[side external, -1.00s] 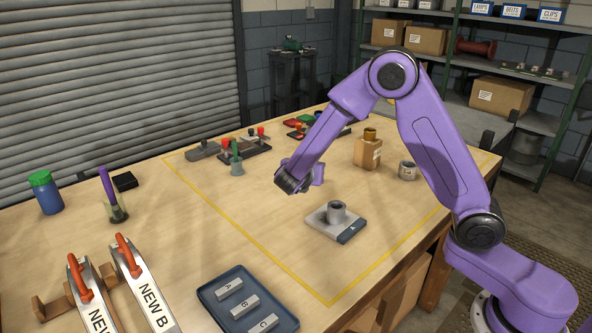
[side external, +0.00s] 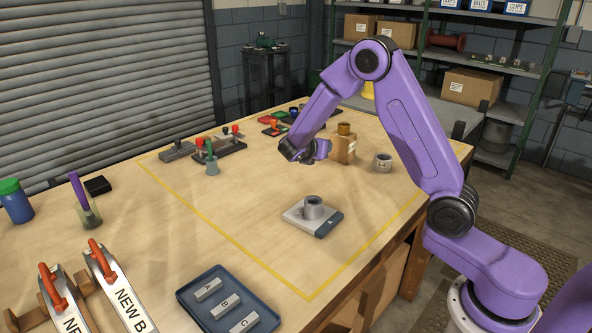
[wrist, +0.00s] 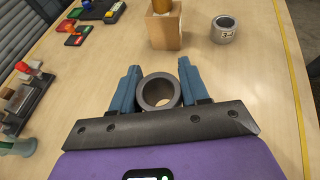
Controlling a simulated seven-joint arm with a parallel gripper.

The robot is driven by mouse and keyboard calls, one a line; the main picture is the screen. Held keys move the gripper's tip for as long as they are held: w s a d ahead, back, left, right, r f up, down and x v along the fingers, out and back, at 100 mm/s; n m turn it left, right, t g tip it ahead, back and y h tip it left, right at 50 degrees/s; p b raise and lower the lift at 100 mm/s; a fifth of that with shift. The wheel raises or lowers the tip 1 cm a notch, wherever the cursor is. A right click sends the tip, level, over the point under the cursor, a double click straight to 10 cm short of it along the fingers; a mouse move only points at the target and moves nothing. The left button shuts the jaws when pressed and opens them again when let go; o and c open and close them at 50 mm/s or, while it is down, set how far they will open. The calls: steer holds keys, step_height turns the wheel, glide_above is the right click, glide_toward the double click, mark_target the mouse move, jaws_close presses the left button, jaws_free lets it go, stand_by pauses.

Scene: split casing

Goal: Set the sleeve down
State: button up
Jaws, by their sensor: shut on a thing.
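In the wrist view my gripper (wrist: 158,72) is shut on a grey ring-shaped sleeve (wrist: 147,100), with one blue finger on each side of it. The sleeve's open bore faces the camera. In the side view my gripper's purple hand (side external: 316,150) is over the table, left of the wooden block; the held sleeve cannot be made out there. How far the sleeve is from the table top is hard to tell. A grey casing part (side external: 298,220) marked A, with an upright round collar, lies nearer the side camera.
A wooden block with a brown top (side external: 344,150) and a second grey ring with a label (side external: 383,162) stand beyond my gripper. Clamps (side external: 220,148) and a green-handled tool (side external: 212,160) are to the left. A blue tray (side external: 190,295) is at front. Table between is clear.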

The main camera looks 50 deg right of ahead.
steer(key=w+d+f, duration=0.2)
steer(key=w+f, duration=0.1)
steer(key=w, duration=0.3)
glide_above(297, 174)
step_height(297, 174, down, 5)
steer(key=shift+s+a+f, duration=0.1)
steer(key=shift+s+f, duration=0.05)
steer(key=shift+f, duration=1.75)
steer(key=shift+f, duration=0.1)
steer(key=o, duration=1.2)
